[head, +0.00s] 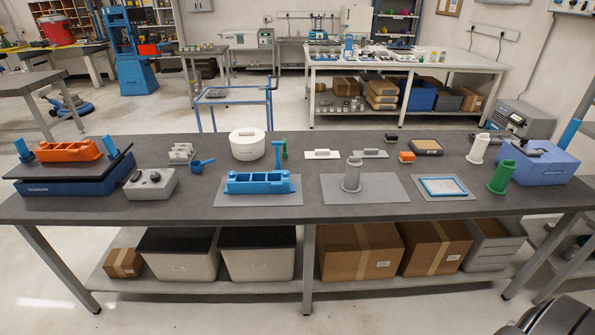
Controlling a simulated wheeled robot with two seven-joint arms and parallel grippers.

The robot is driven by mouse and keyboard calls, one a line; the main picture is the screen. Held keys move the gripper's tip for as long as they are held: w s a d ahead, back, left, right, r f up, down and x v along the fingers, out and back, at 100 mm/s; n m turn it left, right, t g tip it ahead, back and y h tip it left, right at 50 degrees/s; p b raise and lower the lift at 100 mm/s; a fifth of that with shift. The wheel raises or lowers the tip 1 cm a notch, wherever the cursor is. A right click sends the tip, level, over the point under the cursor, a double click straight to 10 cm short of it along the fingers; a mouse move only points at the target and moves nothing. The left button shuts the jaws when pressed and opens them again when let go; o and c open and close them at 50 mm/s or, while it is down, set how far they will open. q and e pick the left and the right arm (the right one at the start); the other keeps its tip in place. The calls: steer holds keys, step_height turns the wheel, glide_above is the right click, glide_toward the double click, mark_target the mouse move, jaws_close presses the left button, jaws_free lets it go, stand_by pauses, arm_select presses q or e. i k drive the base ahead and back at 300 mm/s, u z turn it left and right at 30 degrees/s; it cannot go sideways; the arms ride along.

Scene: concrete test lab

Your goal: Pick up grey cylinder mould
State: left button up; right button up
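A grey cylinder mould (352,175) stands upright on a flat grey plate (388,190) at the middle of the long dark workbench. A paler, whitish-grey cylinder mould (478,149) stands farther back to the right. A green cylinder mould (499,178) stands near the bench's right end, in front of a blue box. Neither of my grippers shows in the head view.
The dark bench (250,211) also holds a blue three-part mould (263,184) left of the grey cylinder and a blue-framed tray (443,188) to its right. A white lidded pot (247,144) stands behind. The bench's front strip is clear.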

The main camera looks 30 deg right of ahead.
mark_target(351, 184)
steer(key=u, duration=0.1)
steer(key=i, duration=1.1)
steer(key=z, duration=0.9)
